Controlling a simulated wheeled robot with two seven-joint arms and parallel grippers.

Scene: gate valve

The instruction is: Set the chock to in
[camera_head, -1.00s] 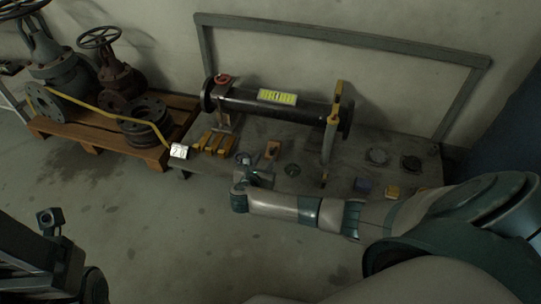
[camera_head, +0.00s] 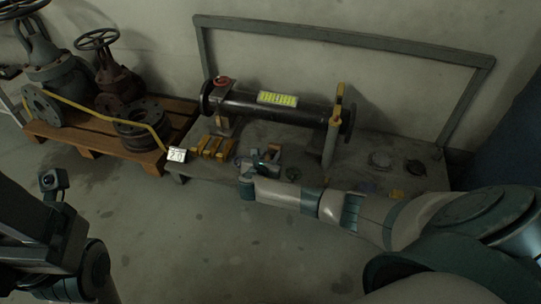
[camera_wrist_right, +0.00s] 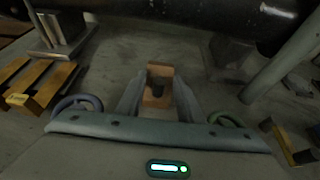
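In the head view the block (camera_head: 273,151) is partly hidden by my right gripper, on the low grey bench under the black pipe. My right gripper (camera_head: 262,163) is low over the bench's front part. In the wrist view my right gripper's fingers (camera_wrist_right: 158,100) are apart, one on each side of the block, with gaps visible. I cannot tell whether they touch it. My left arm shows at the lower left, but its fingers do not show.
The black pipe (camera_head: 280,107) lies above the bench (camera_head: 350,178), with a leaning yellow-topped grey bar (camera_head: 333,130) at its right. Yellow-brown blocks (camera_head: 212,147) stand left of my right gripper. A pallet (camera_head: 82,140) with valves is at left. The front floor is clear.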

